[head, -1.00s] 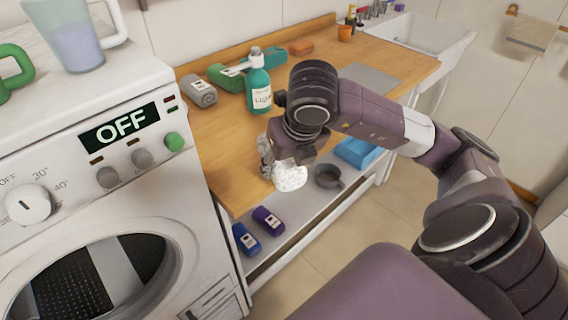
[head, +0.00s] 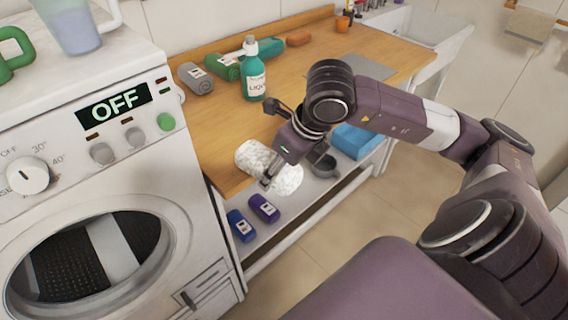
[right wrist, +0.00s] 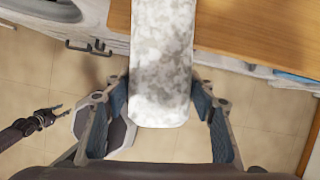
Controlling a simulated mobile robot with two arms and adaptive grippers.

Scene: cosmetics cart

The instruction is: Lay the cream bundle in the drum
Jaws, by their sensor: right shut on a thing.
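The cream bundle (head: 258,160) is a pale, mottled roll. My right gripper (head: 278,178) is shut on it and holds it near the front edge of the wooden counter. In the right wrist view the bundle (right wrist: 162,70) lies between the two fingers and points away from the palm. The drum (head: 70,268) is dark and perforated, behind the round opening of the white washing machine (head: 190,240) at the lower left. I cannot tell whether glass covers the opening. My left gripper (right wrist: 60,110) shows small at the left of the right wrist view, its fingertips apart and empty.
The wooden counter (head: 215,130) carries a teal bottle (head: 254,75), a grey roll (head: 196,78) and a green roll (head: 222,66). On the shelf below are blue (head: 241,226) and purple (head: 264,208) rolls, a dark pot (head: 323,166) and a blue box (head: 355,141).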

